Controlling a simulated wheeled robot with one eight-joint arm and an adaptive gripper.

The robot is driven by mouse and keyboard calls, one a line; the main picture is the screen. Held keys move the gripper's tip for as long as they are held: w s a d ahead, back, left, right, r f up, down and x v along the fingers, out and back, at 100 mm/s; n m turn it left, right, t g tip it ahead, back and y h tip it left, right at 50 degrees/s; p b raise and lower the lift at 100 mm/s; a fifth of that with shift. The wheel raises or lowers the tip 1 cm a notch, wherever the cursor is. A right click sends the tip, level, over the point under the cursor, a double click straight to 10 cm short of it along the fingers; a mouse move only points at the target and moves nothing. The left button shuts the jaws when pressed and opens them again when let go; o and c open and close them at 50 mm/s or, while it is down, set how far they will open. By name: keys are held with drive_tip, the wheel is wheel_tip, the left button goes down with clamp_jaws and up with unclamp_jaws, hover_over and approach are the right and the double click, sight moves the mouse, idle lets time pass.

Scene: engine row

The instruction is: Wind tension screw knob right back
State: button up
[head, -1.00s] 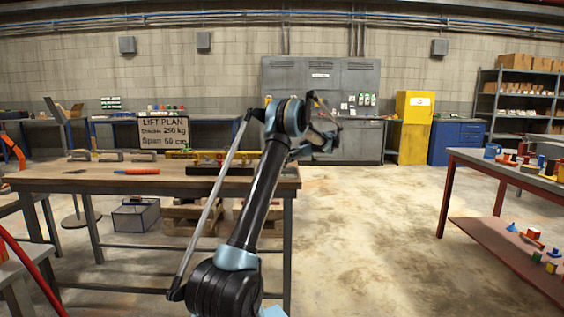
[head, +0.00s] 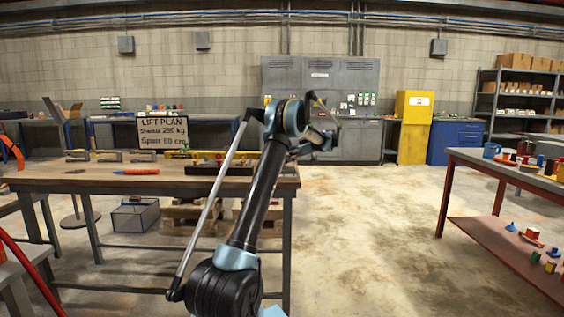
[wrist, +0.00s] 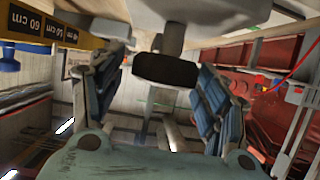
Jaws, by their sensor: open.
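In the wrist view a short black knob-like cylinder (wrist: 165,70) sits below a rounded grey part (wrist: 195,12). I cannot tell for sure that it is the tension screw knob. My gripper (wrist: 160,115) is open, with one blue-grey finger to the left of the black cylinder and the other to its right. Nothing shows held between the fingers, and I cannot tell whether either touches the cylinder. In the head view my gripper (head: 322,132) is small, partly behind my own arm, and no knob can be made out there.
In the wrist view, yellow-and-black labels (wrist: 55,30) with centimetre marks are at the left, and a red part (wrist: 260,85) with thin cables is at the right. In the head view a workbench (head: 110,180) stands left, a red-legged table (head: 490,160) right, with clear floor between.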

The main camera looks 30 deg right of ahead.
wheel_tip(320, 180, up, 9)
drive_tip(key=shift+w+r, duration=0.1)
drive_tip(key=shift+r, duration=0.1)
idle(0.6)
